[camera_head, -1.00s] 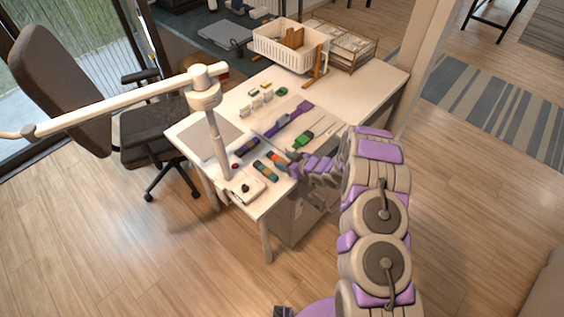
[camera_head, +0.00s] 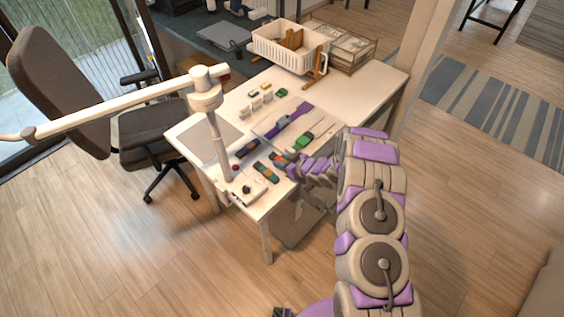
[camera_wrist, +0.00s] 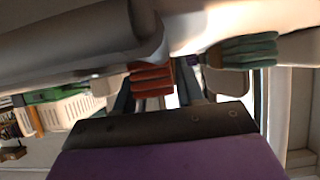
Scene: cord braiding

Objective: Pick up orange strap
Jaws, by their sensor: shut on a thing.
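In the wrist view, an orange strap (camera_wrist: 151,80) with ribbed folds sits between my two dark fingers. My gripper (camera_wrist: 155,92) is shut on it, its purple and dark body filling the bottom of the picture. A teal strap (camera_wrist: 241,52) and a small purple piece (camera_wrist: 192,60) lie to its right. In the head view, my gripper (camera_head: 292,170) is at the table's near edge, partly hidden by my arm. A multicoloured strap with orange and teal parts (camera_head: 266,172) lies on the tabletop just left of it.
The white table (camera_head: 362,88) carries a white basket (camera_head: 288,50), a purple strap (camera_head: 283,122), a green-handled tool (camera_head: 303,141) and a small white box (camera_head: 246,192). A lamp (camera_head: 205,100) reaches over the left side. An office chair (camera_head: 150,135) stands left.

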